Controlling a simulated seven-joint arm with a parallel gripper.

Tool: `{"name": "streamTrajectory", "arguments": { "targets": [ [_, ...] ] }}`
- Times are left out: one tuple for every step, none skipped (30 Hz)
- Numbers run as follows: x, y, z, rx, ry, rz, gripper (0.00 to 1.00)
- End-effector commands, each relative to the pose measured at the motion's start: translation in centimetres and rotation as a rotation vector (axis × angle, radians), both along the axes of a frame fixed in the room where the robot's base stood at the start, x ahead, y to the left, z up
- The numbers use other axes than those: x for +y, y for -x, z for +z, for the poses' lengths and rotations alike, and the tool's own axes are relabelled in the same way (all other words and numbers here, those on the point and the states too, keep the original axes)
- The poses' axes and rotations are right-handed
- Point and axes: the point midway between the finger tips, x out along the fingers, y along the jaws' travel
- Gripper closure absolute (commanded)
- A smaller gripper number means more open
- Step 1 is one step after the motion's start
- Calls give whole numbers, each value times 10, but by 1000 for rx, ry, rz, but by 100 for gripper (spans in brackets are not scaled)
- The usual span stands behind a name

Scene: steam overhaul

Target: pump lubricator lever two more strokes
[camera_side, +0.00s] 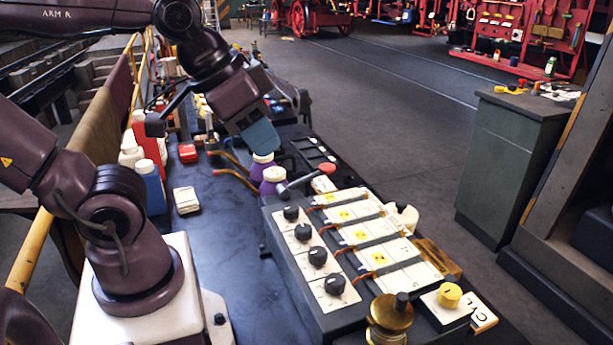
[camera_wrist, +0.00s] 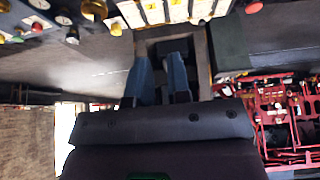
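My gripper (camera_side: 262,138) hangs over the bench in the side view, its blue-grey fingers pointing down just above two purple containers with pale caps (camera_side: 273,178). In the wrist view my gripper (camera_wrist: 160,80) shows two blue fingers apart, with nothing visible held between them. A short grey lever with a dark round end (camera_side: 298,183) sticks out at the far end of the control box, beside the purple containers and apart from the fingers. I cannot tell for sure that it is the lubricator lever. A brass pot-like fitting (camera_side: 390,318) stands at the box's near end.
The control box (camera_side: 300,285) carries several black knobs, cream panels and a yellow knob (camera_side: 449,295). A red button (camera_side: 327,168) sits beyond the lever. Bottles (camera_side: 150,185) and a cream block (camera_side: 187,200) stand left of it. The bench top (camera_side: 235,260) between is clear.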

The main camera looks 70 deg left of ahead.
Motion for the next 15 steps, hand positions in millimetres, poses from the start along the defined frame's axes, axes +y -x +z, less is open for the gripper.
{"name": "streamTrajectory", "arguments": {
  "targets": [
    [0,0,0,0,0,0,94],
    [0,0,0,0,0,0,100],
    [0,0,0,0,0,0,100],
    [0,0,0,0,0,0,100],
    [0,0,0,0,0,0,100],
    [0,0,0,0,0,0,100],
    [0,0,0,0,0,0,100],
    [0,0,0,0,0,0,100],
    [0,0,0,0,0,0,100],
    [0,0,0,0,0,0,100],
    [0,0,0,0,0,0,100],
    [0,0,0,0,0,0,100],
    [0,0,0,0,0,0,100],
    [0,0,0,0,0,0,100],
    [0,0,0,0,0,0,100]
  ]
}}
